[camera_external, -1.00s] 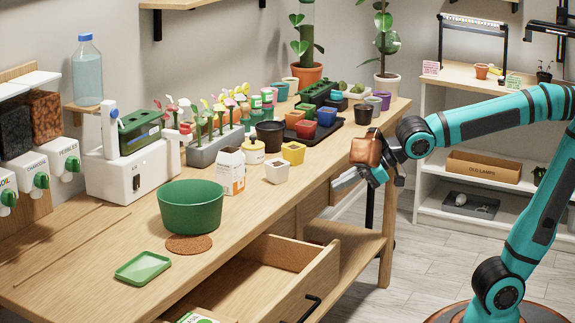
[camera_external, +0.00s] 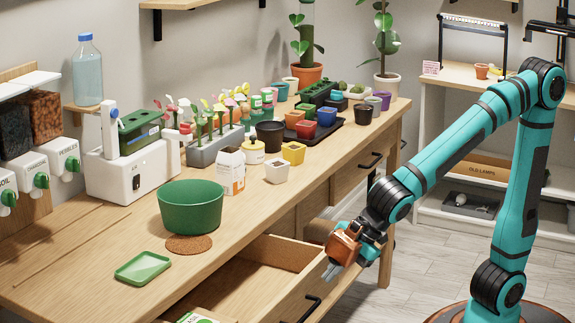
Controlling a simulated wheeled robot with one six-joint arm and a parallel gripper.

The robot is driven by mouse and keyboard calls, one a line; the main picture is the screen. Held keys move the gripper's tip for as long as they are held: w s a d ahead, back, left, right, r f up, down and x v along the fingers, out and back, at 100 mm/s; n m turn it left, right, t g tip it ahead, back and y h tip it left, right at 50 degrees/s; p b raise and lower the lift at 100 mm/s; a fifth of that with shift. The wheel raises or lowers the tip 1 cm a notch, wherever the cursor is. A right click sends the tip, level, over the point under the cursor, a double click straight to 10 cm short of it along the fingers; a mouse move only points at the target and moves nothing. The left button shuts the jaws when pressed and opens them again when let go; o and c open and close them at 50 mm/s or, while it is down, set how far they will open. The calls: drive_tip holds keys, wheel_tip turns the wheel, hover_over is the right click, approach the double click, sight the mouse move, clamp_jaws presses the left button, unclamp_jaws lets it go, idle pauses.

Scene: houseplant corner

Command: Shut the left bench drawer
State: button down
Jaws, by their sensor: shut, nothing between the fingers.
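The left bench drawer (camera_external: 278,290) is pulled out from the front of the wooden bench (camera_external: 130,215), with its open top showing. Its dark bar handle (camera_external: 310,306) is on the front panel. A green and white packet (camera_external: 197,318) shows at the drawer's near end, cut off by the picture edge. My gripper (camera_external: 331,272) is shut and empty. It points down and left, close to the right end of the drawer front in the picture; I cannot tell whether it touches it.
A green bowl (camera_external: 190,208) and a green tray (camera_external: 143,268) stand on the bench top above the drawer. Another drawer (camera_external: 352,178) farther along the bench appears closed. The floor (camera_external: 425,285) in front of the bench is clear.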

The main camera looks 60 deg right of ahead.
approach(295, 316)
drive_tip(key=x, duration=0.4)
drive_tip(key=shift+w+a+f, duration=0.1)
drive_tip(key=shift+a+f, duration=0.1)
drive_tip(key=shift+f, duration=0.05)
drive_tip(key=shift+w, duration=0.1)
drive_tip(key=w, duration=1.7)
drive_tip(key=shift+r, duration=0.15)
